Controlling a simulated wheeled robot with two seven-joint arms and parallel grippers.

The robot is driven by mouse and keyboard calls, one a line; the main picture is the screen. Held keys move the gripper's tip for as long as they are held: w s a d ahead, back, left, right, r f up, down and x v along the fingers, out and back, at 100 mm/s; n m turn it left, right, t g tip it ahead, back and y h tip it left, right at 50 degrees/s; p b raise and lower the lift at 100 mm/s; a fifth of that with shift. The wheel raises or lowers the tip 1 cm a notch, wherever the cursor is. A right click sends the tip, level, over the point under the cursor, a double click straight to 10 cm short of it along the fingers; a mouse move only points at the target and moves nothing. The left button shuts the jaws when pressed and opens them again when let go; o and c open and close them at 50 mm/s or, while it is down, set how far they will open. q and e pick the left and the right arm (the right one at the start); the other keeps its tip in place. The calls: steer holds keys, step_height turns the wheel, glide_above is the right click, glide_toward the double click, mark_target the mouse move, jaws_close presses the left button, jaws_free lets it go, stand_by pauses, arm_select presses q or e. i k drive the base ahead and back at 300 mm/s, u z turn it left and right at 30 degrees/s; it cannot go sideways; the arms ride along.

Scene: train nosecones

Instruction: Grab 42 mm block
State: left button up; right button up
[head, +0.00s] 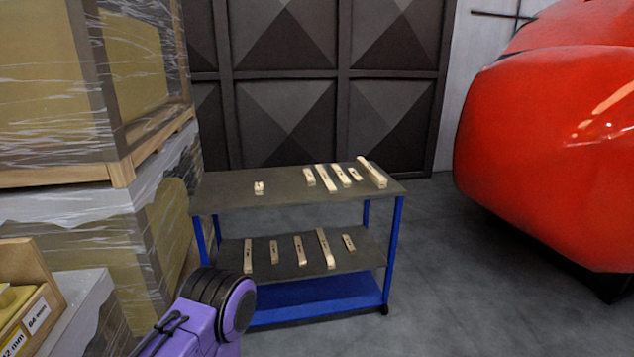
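Several pale wooden blocks lie on a blue-framed cart. On its grey top shelf (225,190) a small block (258,188) sits alone at left, and a group at right includes a short block (309,177), a long block (326,178) and a thick block (372,172). The lower shelf (350,262) holds a row, among them a long block (325,248) and a short block (349,243). Their dark markings are too small to read, so I cannot tell which is 42 mm. Neither gripper shows; a purple arm part of mine is at bottom left.
A wooden bin (25,290) at lower left carries labels, one apparently "42 mm" (14,342), partly cut off. Wrapped crates (90,100) stand at left. A large red nosecone (545,150) is at right. Grey floor (470,290) is clear right of the cart.

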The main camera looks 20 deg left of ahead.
mark_target(259, 185)
steer(key=z, duration=0.2)
steer(key=i, duration=1.2)
steer(key=u, duration=0.6)
steer(key=i, duration=1.25)
steer(key=u, duration=0.8)
